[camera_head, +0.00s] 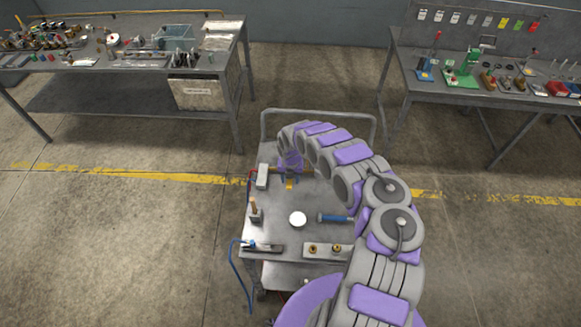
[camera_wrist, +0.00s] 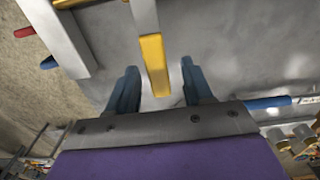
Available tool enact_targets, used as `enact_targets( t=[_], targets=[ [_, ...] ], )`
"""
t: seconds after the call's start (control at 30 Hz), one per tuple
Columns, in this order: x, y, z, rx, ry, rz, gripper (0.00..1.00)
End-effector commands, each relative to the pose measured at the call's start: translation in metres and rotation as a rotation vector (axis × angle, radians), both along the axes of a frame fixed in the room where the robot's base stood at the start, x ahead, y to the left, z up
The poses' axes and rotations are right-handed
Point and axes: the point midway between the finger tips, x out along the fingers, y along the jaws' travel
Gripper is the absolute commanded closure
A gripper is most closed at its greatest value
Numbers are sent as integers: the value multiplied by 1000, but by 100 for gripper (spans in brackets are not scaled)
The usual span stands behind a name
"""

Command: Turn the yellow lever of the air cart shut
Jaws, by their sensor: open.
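The air cart (camera_head: 275,222) is a grey wheeled cart with a push rail, in the middle of the head view. Its yellow lever (camera_head: 289,185) shows as a small patch near the back of the top, just below my gripper (camera_head: 289,177). In the wrist view the yellow lever (camera_wrist: 154,62) is a flat bar hanging from a light grey part (camera_wrist: 146,17). My gripper (camera_wrist: 159,72) is open, with its two blue fingers on either side of the lever's lower end. Gaps show between lever and fingers in that view; I cannot tell the depth.
On the cart are a white disc (camera_head: 298,219), a blue-handled piece (camera_head: 334,218), a grey box (camera_head: 263,177) and brass fittings on a plate (camera_head: 323,250). A red-tipped handle (camera_wrist: 24,32) shows in the wrist view. Cluttered workbenches stand at back left (camera_head: 120,62) and back right (camera_head: 440,92).

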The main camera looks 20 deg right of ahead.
Motion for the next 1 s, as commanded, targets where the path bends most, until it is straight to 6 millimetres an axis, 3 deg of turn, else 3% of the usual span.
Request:
enact_targets(
  t=[0.17, 0.7, 1.0],
  targets=[
    [1, -2, 24, -3, -3, -1, 49],
    [2, -4, 128, -3, 0, -1, 49],
    [2, -4, 162, -1, 4, -1, 49]
  ],
)
